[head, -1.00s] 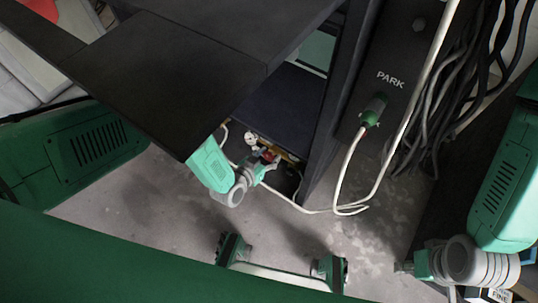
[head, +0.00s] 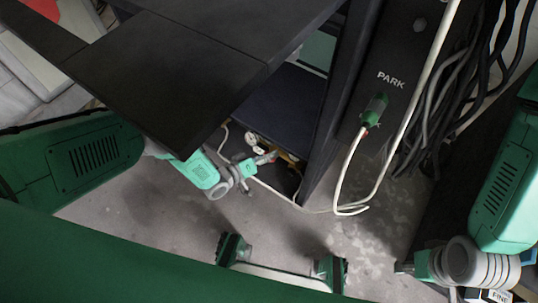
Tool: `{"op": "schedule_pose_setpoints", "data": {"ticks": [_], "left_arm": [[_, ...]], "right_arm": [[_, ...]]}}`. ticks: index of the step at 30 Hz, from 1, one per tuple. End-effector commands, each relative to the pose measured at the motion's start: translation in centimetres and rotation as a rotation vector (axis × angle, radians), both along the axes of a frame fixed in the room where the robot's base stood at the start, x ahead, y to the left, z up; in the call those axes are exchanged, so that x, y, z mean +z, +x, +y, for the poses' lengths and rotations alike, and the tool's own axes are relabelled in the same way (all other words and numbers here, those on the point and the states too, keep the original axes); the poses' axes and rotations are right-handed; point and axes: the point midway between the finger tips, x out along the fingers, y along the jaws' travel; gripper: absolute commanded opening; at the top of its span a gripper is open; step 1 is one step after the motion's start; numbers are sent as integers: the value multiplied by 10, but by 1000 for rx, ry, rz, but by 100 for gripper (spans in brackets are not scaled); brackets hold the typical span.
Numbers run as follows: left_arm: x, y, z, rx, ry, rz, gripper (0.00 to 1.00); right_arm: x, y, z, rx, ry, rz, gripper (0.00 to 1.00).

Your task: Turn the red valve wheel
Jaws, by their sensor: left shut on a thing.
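The red valve wheel (head: 268,155) shows only as a small patch of red, low under the dark bench, beside a white gauge. My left gripper (head: 261,163) reaches under the bench and is shut on the wheel. The gripper and wrist hide most of the wheel. My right gripper (head: 402,268) is at the lower right, far from the valve. It is small and dark there, and I cannot tell whether its fingers are open.
The dark bench top (head: 165,75) overhangs my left arm. A round white gauge (head: 252,140) is close to my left gripper. A black post marked PARK (head: 390,80) stands to the right, with a white hose (head: 345,180) looping to the floor. Grey floor (head: 150,205) is clear below.

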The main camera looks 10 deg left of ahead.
Motion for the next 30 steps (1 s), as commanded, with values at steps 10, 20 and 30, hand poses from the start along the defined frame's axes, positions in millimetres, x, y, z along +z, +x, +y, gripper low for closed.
{"op": "schedule_pose_setpoints", "data": {"ticks": [10, 20, 30], "left_arm": [[-3, 0, 4, 5, -228, 99, 10], [-4, 0, 5, 8, -332, 144, 10], [-5, 1, 6, 10, -346, 152, 10]], "right_arm": [[0, 0, 0, 0, 0, 0, 40], [0, 0, 0, 0, 0, 0, 40], [0, 0, 0, 0, 0, 0, 40]]}}
